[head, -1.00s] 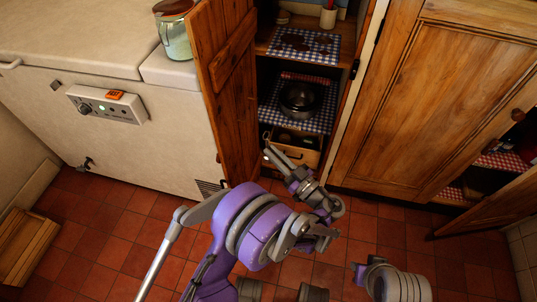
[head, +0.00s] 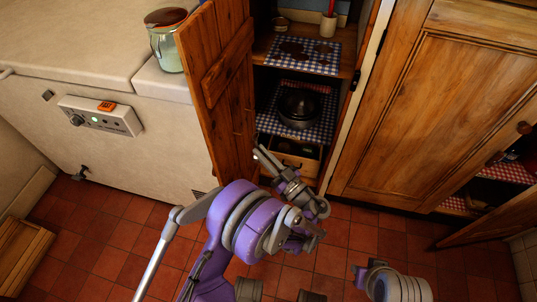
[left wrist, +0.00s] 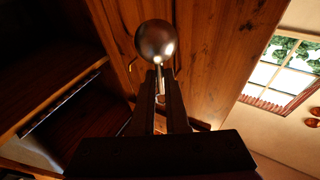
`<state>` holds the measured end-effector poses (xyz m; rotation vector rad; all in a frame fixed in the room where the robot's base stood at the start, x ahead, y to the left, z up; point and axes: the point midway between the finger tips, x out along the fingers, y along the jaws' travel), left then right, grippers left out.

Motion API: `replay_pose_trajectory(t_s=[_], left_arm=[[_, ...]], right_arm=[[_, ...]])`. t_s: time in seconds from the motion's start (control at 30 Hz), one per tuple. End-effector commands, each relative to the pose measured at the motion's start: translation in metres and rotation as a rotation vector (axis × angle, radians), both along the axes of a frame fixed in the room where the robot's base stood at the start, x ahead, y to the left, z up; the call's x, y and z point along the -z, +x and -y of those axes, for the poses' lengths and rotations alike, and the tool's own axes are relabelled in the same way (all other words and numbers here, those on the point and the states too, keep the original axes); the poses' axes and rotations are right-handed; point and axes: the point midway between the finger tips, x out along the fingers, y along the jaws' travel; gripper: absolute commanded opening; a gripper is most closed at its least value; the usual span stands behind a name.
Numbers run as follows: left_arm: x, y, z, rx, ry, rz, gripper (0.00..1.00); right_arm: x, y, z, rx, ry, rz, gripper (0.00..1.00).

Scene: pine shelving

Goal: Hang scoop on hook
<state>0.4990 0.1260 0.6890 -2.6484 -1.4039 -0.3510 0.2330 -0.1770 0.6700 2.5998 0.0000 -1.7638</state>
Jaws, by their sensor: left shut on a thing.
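My left gripper (head: 258,152) is in front of the open cupboard, near the lower inner edge of its open wooden door (head: 228,95). In the left wrist view its fingers (left wrist: 160,82) are shut on the handle of a scoop (left wrist: 155,40). The scoop has a round, shiny metal bowl, which sticks out beyond the fingertips towards a wooden panel (left wrist: 215,50). Thin dark curved pieces show on both sides of the scoop; I cannot tell whether one is the hook. The scoop is not clear in the head view.
The cupboard shelves hold a dark bowl (head: 299,105) on a checked cloth and a drawer-like box (head: 290,160) below. A white chest freezer (head: 100,75) with a glass jar (head: 168,45) stands left. A closed wooden door (head: 430,110) is right.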

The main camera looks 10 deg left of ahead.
Motion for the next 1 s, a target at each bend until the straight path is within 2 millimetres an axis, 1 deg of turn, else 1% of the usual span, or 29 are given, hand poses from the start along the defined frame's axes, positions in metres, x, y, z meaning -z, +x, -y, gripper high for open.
replay_pose_trajectory(t_s=[0.6, 0.83, 1.0], left_arm=[[0.004, 0.002, -0.037, -0.001, 0.0, 0.0, 0.0], [0.013, 0.003, -0.047, -0.001, 0.0, 0.0, 0.0], [0.017, 0.003, -0.049, 0.0, 0.0, 0.0, 0.0]], right_arm=[[0.001, 0.0, 0.0, 0.0, 0.0, 0.0, 0.26], [0.009, 0.002, 0.0, 0.0, 0.0, -0.002, 0.26], [0.014, 0.002, 0.0, 0.0, 0.0, -0.003, 0.26]])
